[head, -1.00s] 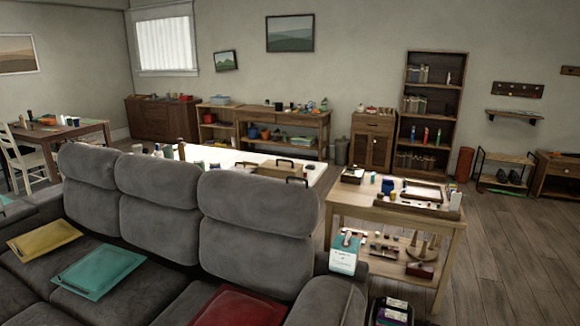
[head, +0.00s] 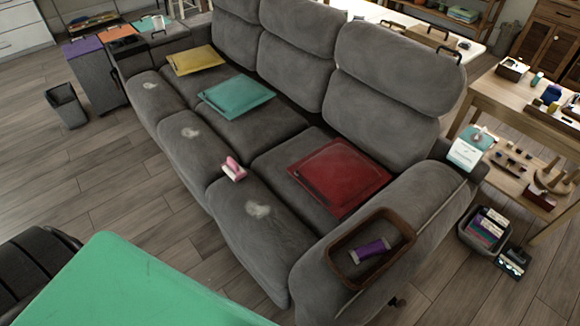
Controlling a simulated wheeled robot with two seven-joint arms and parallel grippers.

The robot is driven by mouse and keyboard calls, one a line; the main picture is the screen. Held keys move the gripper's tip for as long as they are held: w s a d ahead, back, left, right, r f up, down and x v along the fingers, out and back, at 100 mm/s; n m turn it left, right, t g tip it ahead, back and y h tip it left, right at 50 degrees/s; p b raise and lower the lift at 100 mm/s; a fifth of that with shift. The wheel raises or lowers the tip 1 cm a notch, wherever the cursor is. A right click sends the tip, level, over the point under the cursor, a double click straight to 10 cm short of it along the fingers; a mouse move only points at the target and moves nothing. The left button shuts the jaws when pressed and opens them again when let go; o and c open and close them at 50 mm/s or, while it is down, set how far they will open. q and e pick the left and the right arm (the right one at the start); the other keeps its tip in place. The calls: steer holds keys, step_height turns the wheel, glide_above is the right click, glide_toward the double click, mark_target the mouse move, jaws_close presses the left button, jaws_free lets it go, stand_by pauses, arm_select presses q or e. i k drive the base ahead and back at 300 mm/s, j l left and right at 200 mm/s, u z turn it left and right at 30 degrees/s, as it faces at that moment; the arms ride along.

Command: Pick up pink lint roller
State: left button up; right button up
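A small pink lint roller (head: 233,169) lies on the front edge of the grey sofa's seat (head: 285,155), between the teal folder and the red one. A purple roller-like object (head: 370,250) lies in a brown tray (head: 339,276) on the sofa's near armrest. Neither of my grippers shows in the head view.
Pale lint patches (head: 258,209) mark the seat fronts. Yellow (head: 194,60), teal (head: 236,96) and red (head: 340,177) folders lie on the cushions. A green surface (head: 150,285) fills the lower left foreground. Wooden floor (head: 120,180) is clear before the sofa. A bin (head: 66,106) stands left.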

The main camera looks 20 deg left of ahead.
mark_target(237, 173)
steer(key=u, duration=1.3)
